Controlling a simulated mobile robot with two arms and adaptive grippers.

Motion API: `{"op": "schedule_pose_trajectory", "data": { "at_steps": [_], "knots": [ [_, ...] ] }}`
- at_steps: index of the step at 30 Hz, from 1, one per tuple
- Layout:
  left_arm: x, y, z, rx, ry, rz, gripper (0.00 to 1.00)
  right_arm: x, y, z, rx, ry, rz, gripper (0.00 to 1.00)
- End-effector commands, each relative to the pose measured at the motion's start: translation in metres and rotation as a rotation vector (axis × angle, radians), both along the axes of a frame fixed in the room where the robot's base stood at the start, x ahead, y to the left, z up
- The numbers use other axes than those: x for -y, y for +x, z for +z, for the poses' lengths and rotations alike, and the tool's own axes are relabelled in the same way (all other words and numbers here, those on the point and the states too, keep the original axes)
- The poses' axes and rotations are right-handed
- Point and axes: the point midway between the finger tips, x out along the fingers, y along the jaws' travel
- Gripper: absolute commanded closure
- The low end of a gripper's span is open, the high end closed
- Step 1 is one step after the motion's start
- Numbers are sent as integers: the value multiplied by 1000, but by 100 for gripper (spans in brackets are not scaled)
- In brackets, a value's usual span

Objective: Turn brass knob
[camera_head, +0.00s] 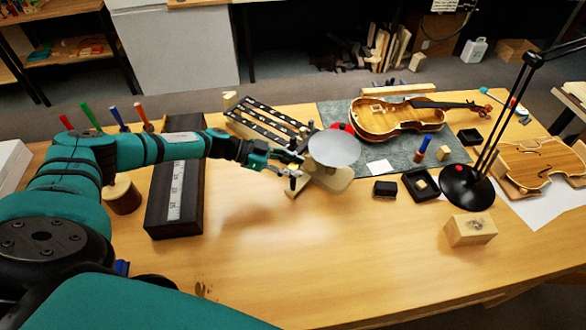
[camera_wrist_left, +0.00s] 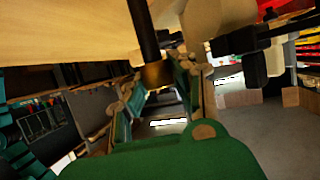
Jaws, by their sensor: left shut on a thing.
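My left gripper (camera_head: 286,164) reaches in from the left, beside a wooden-based device with a round grey disc (camera_head: 334,148). In the left wrist view, the gripper (camera_wrist_left: 160,92) has its two green-backed fingers on either side of the brass knob (camera_wrist_left: 157,72). The knob sits at the end of a black shaft (camera_wrist_left: 142,30). The gripper is shut on the knob, and the fingers partly hide it. I cannot make out the knob in the head view. My right gripper is not in view.
A slotted black rack (camera_head: 262,122) stands behind the gripper. A dark block with a ruler (camera_head: 175,190) lies to its left. A violin (camera_head: 395,120) rests on a grey mat at the back right. A black lamp (camera_head: 466,188) stands at the right. The front middle of the bench is clear.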

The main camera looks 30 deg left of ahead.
Motion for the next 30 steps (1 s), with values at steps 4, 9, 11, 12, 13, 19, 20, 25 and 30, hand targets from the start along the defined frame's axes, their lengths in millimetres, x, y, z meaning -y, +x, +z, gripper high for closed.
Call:
{"op": "schedule_pose_trajectory", "data": {
  "at_steps": [4, 9, 11, 12, 13, 19, 20, 25, 30],
  "knots": [
    [-1, 2, -4, 3, 1, -94, 100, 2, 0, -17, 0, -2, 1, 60],
    [0, 1, -3, 1, -1, -173, 100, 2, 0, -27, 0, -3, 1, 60],
    [0, 1, -3, 0, 0, -193, 100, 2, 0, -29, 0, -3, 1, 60],
    [0, 1, -2, 0, 0, -203, 100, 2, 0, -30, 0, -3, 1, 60],
    [0, 1, -2, 1, -1, -210, 100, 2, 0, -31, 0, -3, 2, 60],
    [0, 0, -1, -1, 0, -236, 100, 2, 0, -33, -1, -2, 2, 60],
    [0, 0, -1, -1, -1, -237, 100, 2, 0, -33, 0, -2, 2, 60],
    [1, -1, -1, -2, -1, -239, 100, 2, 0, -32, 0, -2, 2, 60],
    [1, -1, -1, -2, -1, -239, 74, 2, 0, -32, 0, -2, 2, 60]
  ]
}}
